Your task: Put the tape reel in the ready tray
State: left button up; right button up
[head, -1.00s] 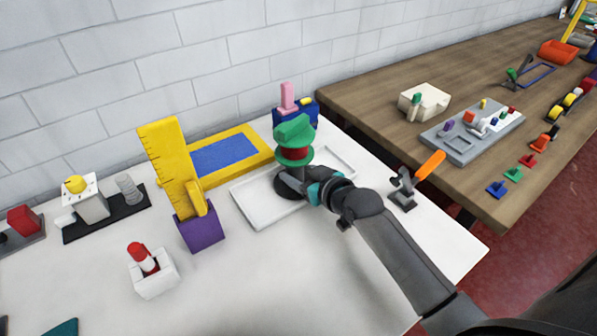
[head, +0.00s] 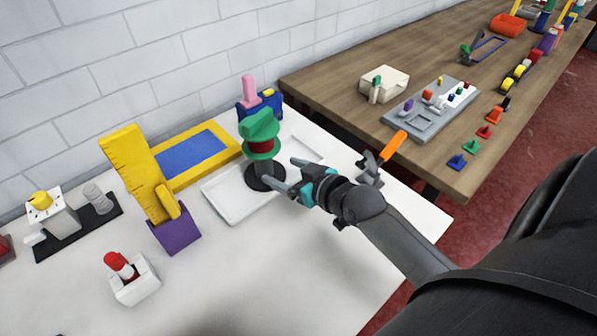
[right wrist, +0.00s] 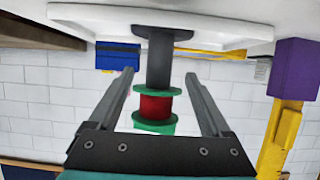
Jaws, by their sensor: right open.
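The tape reel (head: 262,147) has green flanges, a red band of tape and a dark post with a round dark foot. It stands upright in the shallow white tray (head: 222,209) at the table's back. My right gripper (head: 281,174) is open and empty, just right of the reel's dark post and apart from it. In the right wrist view, which is upside down, the reel (right wrist: 155,104) shows between and beyond the two open fingers (right wrist: 160,76). The tray's rim (right wrist: 80,14) shows at the top there. My left gripper is not in view.
A yellow frame with a blue panel (head: 192,155) and a blue block with a pink peg (head: 248,95) stand behind the tray. A purple block holding a yellow ruler (head: 175,235) stands left. An orange-handled tool (head: 393,147) is right of my gripper.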

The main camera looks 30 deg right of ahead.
jog(key=shift+p+v, duration=0.35)
jog(key=shift+v, duration=2)
